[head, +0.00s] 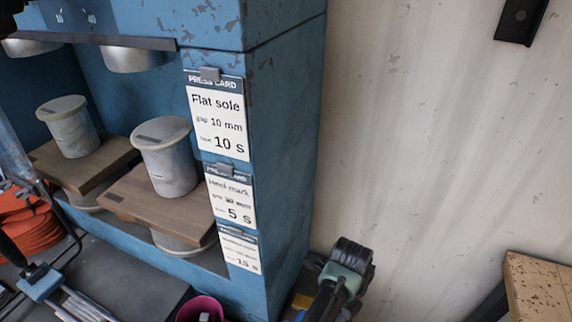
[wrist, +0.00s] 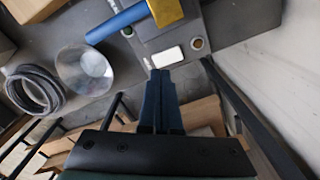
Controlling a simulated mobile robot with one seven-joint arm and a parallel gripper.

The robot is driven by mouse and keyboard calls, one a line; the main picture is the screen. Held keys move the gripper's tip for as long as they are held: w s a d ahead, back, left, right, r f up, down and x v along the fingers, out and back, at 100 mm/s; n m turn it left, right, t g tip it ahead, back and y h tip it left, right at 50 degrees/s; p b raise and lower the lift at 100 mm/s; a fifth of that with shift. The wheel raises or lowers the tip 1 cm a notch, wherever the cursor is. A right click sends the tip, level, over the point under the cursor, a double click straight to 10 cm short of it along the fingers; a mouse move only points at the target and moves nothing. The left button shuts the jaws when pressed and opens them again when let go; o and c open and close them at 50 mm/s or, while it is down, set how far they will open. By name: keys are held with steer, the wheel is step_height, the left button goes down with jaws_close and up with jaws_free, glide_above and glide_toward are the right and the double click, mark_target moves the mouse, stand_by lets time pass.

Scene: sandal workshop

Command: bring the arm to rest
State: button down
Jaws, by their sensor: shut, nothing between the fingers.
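My gripper (wrist: 160,75) shows in the wrist view as two dark blue fingers side by side, tips together, with nothing between them. It points toward a grey surface with a white rectangular piece (wrist: 164,57) just beyond the tips. I cannot tell the height of the tips above it. I cannot make out my gripper for sure in the head view.
A blue press (head: 285,150) holds wooden boards with lidded pots (head: 168,165); cards hang on its side. A pink cup (head: 200,309) stands below. The pale wall (head: 430,130) is at right. The wrist view shows a coiled hose (wrist: 33,90), metal bowl (wrist: 84,70) and blue-handled tool (wrist: 118,22).

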step_height(320, 180, up, 2)
steer(key=shift+r+p, duration=0.1)
steer(key=shift+p, duration=0.65)
steer(key=shift+d, duration=0.1)
steer(key=w+d+r+n+t+h, duration=0.25)
steer(key=w+d+r+t, duration=0.2)
steer(key=r, duration=0.45)
steer(key=w+d+r+n+t+h, duration=0.2)
steer(key=w+d+r+n+t, duration=0.15)
steer(key=w+r, duration=0.45)
step_height(320, 180, up, 20)
steer(key=a+n+t+h, duration=0.1)
steer(key=n+t+h, duration=0.1)
steer(key=n+t, duration=0.35)
steer(key=s+a+r+n+t, duration=0.3)
steer(key=r, duration=0.5)
steer(key=s+a+r+n+t, duration=0.2)
steer(key=a+r+n+t, duration=0.15)
steer(key=r, duration=0.45)
steer(key=s+a+r+n+t+y, duration=0.6)
steer(key=s+a+r+n, duration=0.4)
steer(key=s+r, duration=0.4)
steer(key=shift+s+a+r+n+t, duration=0.3)
steer(key=shift+s+a+n+t, duration=0.1)
steer(key=shift+s+a+t, duration=0.3)
